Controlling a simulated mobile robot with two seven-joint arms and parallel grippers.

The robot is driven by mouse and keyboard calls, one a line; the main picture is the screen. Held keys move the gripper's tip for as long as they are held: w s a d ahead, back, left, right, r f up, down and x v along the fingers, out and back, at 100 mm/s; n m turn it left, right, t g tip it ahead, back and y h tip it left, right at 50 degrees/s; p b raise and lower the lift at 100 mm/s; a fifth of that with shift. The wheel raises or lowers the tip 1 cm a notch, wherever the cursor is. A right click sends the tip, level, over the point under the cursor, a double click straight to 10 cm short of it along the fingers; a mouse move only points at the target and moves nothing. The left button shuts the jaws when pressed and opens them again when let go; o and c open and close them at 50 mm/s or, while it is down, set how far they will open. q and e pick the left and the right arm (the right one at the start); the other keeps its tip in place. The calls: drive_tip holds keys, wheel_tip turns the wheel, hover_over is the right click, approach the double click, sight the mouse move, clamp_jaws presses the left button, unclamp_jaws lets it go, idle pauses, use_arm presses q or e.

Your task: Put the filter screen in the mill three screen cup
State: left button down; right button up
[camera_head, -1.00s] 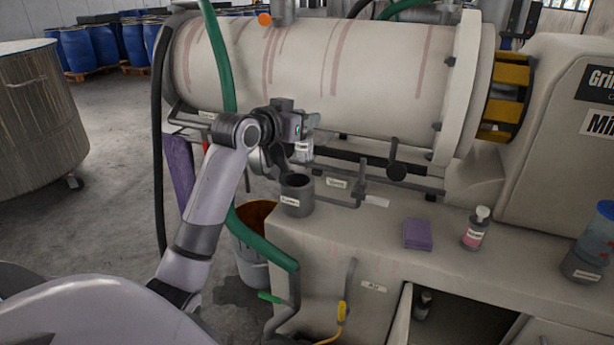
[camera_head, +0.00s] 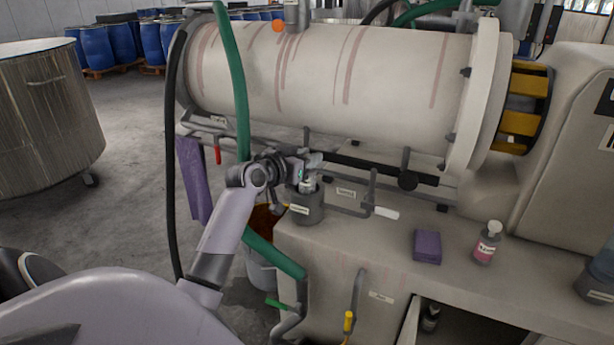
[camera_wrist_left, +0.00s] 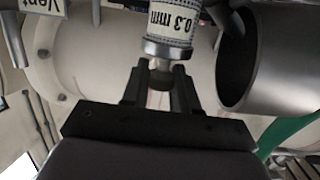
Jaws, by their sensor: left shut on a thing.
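The filter screen (camera_wrist_left: 170,32) is a pale mesh cylinder with a metal rim, labelled 0.3 mm. My left gripper (camera_wrist_left: 160,82) is shut on the knob at its end. In the head view my left gripper (camera_head: 300,168) is just above the dark grey screen cup (camera_head: 306,208), on the ledge under the mill drum. The filter screen (camera_head: 307,185) shows at the cup's rim there. In the wrist view a dark round cup (camera_wrist_left: 280,60) is to the right, apart from the screen. The cup's label is too small to read. My right gripper is not in view.
A pipe with a white handle (camera_head: 386,212) runs close to the right of the cup.

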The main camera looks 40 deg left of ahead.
use_arm(q)
drive_tip(key=shift+f, duration=2.25)
drive_tip(key=shift+f+b, duration=0.15)
drive_tip(key=shift+b, duration=0.25)
drive_tip(key=c, duration=0.9)
unclamp_jaws()
drive_tip(key=shift+o, duration=0.2)
